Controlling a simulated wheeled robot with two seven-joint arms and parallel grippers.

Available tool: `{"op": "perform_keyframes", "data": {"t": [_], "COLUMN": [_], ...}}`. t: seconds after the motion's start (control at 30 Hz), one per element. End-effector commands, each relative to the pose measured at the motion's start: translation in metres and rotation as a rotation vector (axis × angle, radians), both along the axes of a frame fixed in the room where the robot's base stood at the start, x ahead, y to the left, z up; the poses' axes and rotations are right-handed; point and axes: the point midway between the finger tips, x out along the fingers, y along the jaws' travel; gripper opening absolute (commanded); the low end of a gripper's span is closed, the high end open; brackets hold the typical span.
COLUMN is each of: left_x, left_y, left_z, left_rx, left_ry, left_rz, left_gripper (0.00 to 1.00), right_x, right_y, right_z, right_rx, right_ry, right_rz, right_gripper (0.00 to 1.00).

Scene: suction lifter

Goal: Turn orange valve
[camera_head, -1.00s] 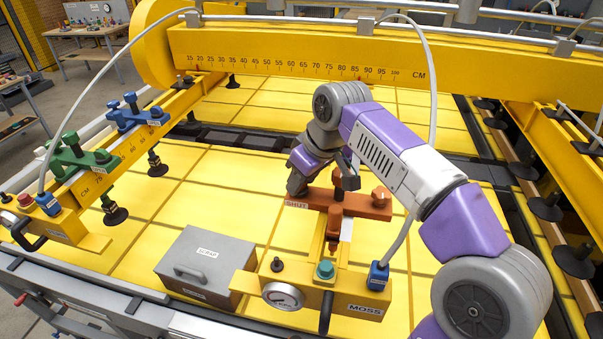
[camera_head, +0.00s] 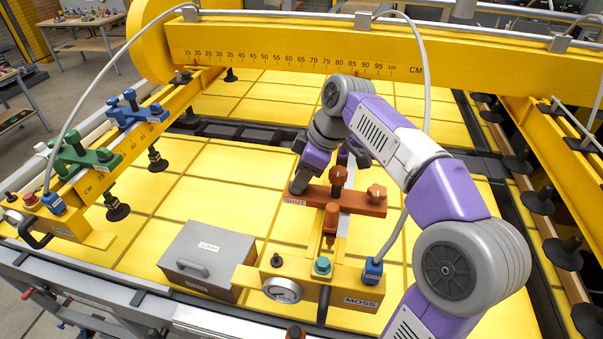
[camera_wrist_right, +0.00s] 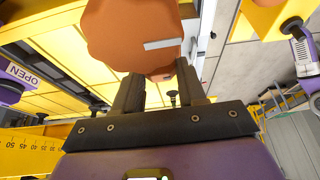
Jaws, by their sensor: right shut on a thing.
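The orange valve body (camera_head: 350,200) lies level on the yellow lifter arm at the middle right, with a SHUT label at its left end and orange knobs on it. My right gripper (camera_head: 303,180) is at the left end of this body in the head view, and its tips are partly hidden. In the right wrist view a round orange valve knob (camera_wrist_right: 135,35) with a pale mark fills the top centre. The two dark fingers of my right gripper (camera_wrist_right: 160,85) are shut on it. My left gripper is not in view.
A grey box (camera_head: 207,258) sits left of the MOSS block with its gauge (camera_head: 282,290). Green (camera_head: 88,158) and blue (camera_head: 130,112) valves stand on the left arm. A yellow beam (camera_head: 300,58) crosses behind. A pale hose (camera_head: 428,90) hangs near my right arm.

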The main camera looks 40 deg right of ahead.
Motion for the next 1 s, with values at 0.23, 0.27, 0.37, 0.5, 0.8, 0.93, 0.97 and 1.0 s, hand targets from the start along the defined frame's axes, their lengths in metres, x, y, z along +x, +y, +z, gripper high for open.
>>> {"op": "perform_keyframes", "data": {"t": [0.23, 0.27, 0.37, 0.5, 0.8, 0.93, 0.97, 1.0], "left_x": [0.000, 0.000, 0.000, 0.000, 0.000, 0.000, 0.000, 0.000], "left_y": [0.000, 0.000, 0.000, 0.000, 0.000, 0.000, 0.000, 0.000], "left_z": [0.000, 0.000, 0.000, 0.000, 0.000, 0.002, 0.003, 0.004], "left_rx": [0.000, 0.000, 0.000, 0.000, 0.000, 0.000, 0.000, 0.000], "left_ry": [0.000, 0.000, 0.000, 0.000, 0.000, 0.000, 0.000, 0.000], "left_rz": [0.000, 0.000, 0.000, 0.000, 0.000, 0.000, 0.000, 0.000], "left_gripper": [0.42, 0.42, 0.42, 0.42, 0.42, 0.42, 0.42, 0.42], "right_x": [0.000, 0.000, 0.000, 0.000, 0.000, -0.003, -0.005, -0.007], "right_y": [0.000, 0.000, 0.000, 0.000, 0.000, -0.004, -0.005, -0.006], "right_z": [0.000, 0.000, 0.000, 0.000, 0.001, 0.014, 0.018, 0.025], "right_rx": [-0.001, -0.001, -0.001, -0.001, -0.001, -0.002, -0.002, -0.002], "right_ry": [-0.001, -0.001, -0.001, -0.001, -0.001, -0.003, -0.004, -0.004], "right_rz": [0.005, 0.005, 0.005, 0.004, 0.003, 0.002, 0.002, 0.002], "right_gripper": [0.10, 0.10, 0.43, 0.65, 0.66, 0.66, 0.66, 0.66]}}
